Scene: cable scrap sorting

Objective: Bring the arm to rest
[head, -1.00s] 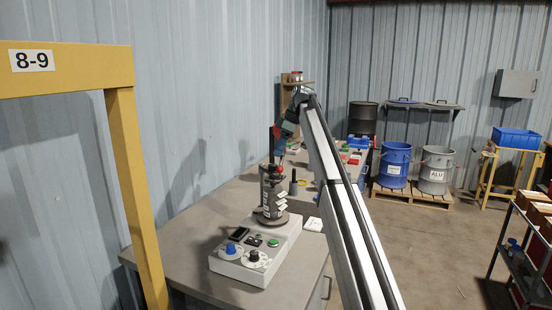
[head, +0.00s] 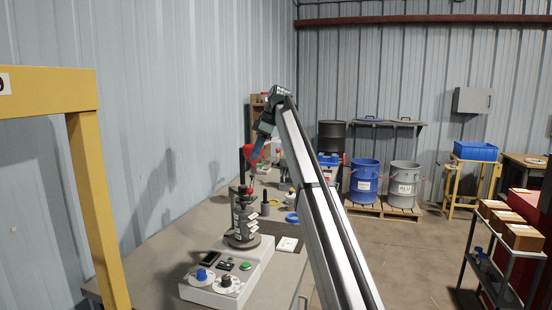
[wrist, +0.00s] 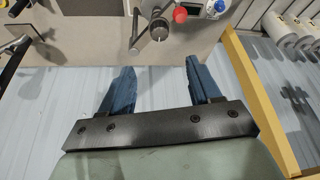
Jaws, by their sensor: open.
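My arm (head: 318,205) rises from the bottom of the head view and bends down at its far end over the left side of the bench. In the wrist view my gripper (wrist: 159,68) has its two blue fingers spread wide, with nothing between them. The bench edge and the pale wall show beyond the fingers. In the head view my gripper hangs above and behind a dark upright machine (head: 243,222) with a lever; its fingertips are hard to make out there.
A control box (head: 215,292) with knobs and a green button sits at the bench front. A yellow frame (head: 98,200) stands at left. A blue drum (head: 364,182) and a grey drum (head: 404,186) stand on a pallet. A cart (head: 500,262) with boxes is at right. The floor between is clear.

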